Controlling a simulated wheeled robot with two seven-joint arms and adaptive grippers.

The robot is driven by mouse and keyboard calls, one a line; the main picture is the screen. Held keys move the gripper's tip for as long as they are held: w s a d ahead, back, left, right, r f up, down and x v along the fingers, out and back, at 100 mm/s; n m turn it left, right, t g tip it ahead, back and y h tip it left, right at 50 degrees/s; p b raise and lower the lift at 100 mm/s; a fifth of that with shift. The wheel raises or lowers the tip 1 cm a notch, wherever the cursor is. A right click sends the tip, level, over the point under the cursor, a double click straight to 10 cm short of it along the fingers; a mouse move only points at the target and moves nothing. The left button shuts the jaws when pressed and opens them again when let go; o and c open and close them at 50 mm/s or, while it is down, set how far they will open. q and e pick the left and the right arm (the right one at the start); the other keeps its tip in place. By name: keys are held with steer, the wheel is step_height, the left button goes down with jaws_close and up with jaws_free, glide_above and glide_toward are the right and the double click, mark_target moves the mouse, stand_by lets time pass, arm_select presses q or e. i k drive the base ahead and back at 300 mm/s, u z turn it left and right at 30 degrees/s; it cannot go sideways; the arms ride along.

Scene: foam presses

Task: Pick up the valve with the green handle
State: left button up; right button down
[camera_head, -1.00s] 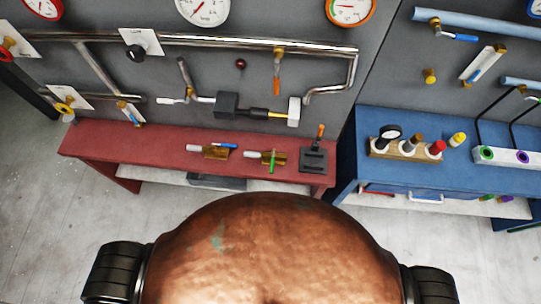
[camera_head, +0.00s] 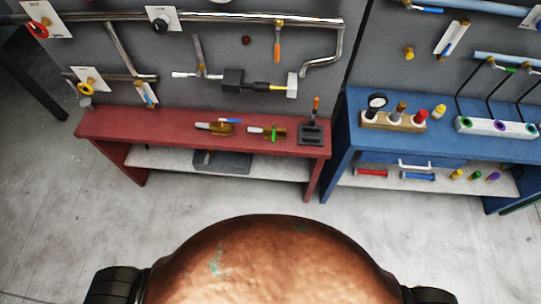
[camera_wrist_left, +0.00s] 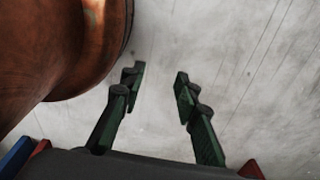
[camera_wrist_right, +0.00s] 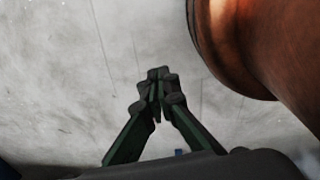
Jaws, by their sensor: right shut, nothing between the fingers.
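The valve with the green handle (camera_head: 273,133) lies on the red bench (camera_head: 110,122), toward its right side. It has a brass body and a pale end on the left, and its green handle stands across the body. A similar valve with a blue handle (camera_head: 216,128) lies just left of it. Neither gripper shows in the head view. In the left wrist view my left gripper (camera_wrist_left: 158,85) is open and empty above the floor. In the right wrist view my right gripper (camera_wrist_right: 157,80) is shut and empty, also above bare floor. Both are away from the bench.
A black holder (camera_head: 311,133) with an orange-handled tool stands right of the valve. A grey bin (camera_head: 222,161) sits on the shelf below. Pipes and a black-and-yellow fitting (camera_head: 233,82) are on the wall behind. A blue bench (camera_head: 350,140) stands right. Floor before the red bench is clear.

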mark_target(281, 133)
steer(key=u, duration=0.15)
steer(key=k, duration=0.35)
steer(key=z, duration=1.3)
steer(key=i, duration=1.25)
steer(key=u, duration=0.45)
